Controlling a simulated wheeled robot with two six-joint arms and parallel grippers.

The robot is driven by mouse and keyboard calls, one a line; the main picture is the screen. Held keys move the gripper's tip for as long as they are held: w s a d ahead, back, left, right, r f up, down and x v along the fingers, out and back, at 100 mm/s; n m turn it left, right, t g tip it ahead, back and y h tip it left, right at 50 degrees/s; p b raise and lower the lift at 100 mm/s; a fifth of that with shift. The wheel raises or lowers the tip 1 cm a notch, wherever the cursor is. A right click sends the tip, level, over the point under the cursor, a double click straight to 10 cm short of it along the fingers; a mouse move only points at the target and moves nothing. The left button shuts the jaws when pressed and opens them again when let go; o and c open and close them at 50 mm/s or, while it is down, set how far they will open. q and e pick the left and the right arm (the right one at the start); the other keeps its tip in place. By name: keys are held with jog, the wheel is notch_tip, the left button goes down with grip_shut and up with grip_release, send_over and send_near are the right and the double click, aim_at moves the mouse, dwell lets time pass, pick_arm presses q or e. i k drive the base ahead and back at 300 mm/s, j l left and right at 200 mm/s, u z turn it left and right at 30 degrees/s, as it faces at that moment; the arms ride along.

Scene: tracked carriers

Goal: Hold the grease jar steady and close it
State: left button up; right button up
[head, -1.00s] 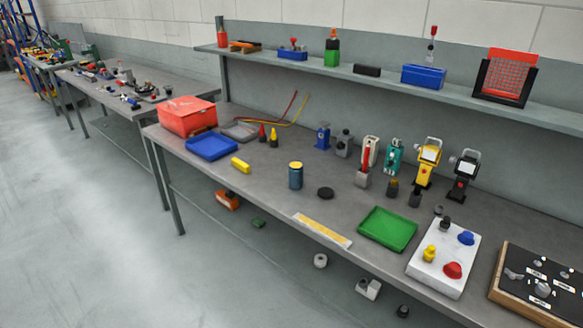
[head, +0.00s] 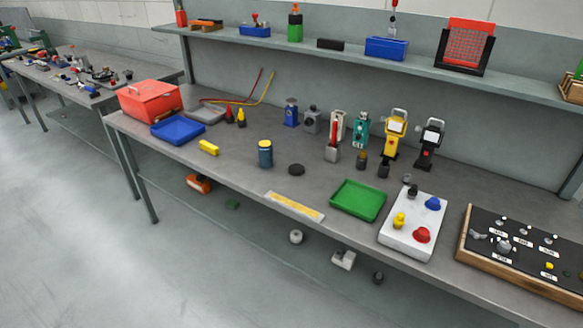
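Neither of my grippers shows in the head view.
A yellow block (head: 208,148), a blue tray (head: 178,130) and a red box (head: 150,101) are left of the jar. A yellow strip (head: 294,206) lies at the front edge. A green tray (head: 358,200) and a white board with knobs (head: 412,226) are to the right.

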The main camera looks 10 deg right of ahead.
aim_at(265, 147)
jog(key=i+j, duration=0.1)
jog(key=i, duration=0.4)
jog(key=i+j, duration=0.15)
jog(key=i, duration=0.35)
jog(key=u, duration=0.05)
